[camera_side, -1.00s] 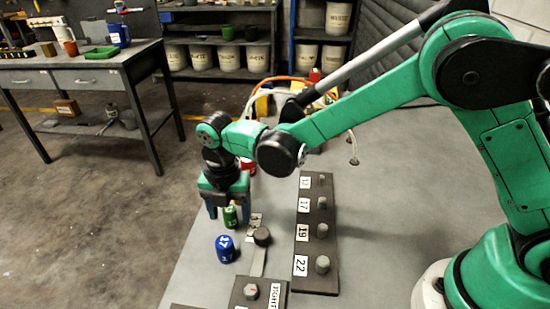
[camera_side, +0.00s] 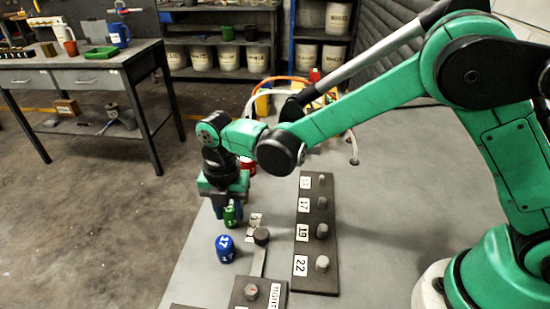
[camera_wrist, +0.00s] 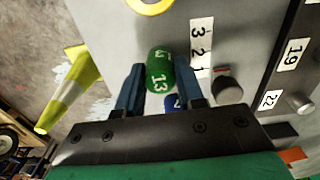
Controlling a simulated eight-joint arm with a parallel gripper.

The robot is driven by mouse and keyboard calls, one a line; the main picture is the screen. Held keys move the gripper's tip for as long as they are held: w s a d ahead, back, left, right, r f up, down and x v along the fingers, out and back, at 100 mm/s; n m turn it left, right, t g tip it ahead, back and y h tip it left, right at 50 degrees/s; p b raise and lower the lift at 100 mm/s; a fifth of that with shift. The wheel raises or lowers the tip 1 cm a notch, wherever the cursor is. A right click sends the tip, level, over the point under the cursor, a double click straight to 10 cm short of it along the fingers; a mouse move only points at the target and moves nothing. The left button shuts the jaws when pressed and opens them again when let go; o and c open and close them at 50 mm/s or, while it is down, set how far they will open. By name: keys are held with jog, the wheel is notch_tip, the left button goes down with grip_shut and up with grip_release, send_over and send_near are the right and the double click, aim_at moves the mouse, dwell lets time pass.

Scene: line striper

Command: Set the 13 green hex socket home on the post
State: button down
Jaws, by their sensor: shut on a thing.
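The green hex socket marked 13 (camera_side: 230,216) stands upright at the left of the grey bench, and it also shows in the wrist view (camera_wrist: 158,74). My gripper (camera_side: 229,212) points down and is shut on this green socket, with blue fingers on both sides of it. In the wrist view the socket lies between the fingertips of my gripper (camera_wrist: 160,82). The dark post board (camera_side: 312,268) has labels 13, 17, 19 and 22. Its 13 post (camera_side: 322,179) is bare, at the far end, right of my gripper.
A blue socket marked 17 (camera_side: 225,249) stands close in front of my gripper. A red socket (camera_side: 248,167) is behind it. A dark round knob (camera_side: 261,236) and a number strip (camera_side: 255,220) lie between gripper and board. Another dark block (camera_side: 262,288) is at the front.

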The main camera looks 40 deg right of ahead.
jog(key=shift+r, duration=0.7)
jog(key=shift+r, duration=1.75)
jog(key=s+d+r+m, duration=0.2)
jog(key=d+r+m, duration=0.1)
jog(key=d, duration=0.7)
jog(key=s+d+r+m, duration=0.2)
jog(key=d+m, duration=0.1)
jog(key=d, duration=0.7)
jog(key=shift+w+a+f, duration=0.1)
jog(key=shift+w+f, duration=0.05)
jog(key=shift+f, duration=1.15)
jog(key=shift+w+a+f, duration=0.1)
jog(key=shift+f, duration=1.2)
jog(key=shift+f, duration=1.75)
jog(key=shift+c, duration=0.8)
grip_release()
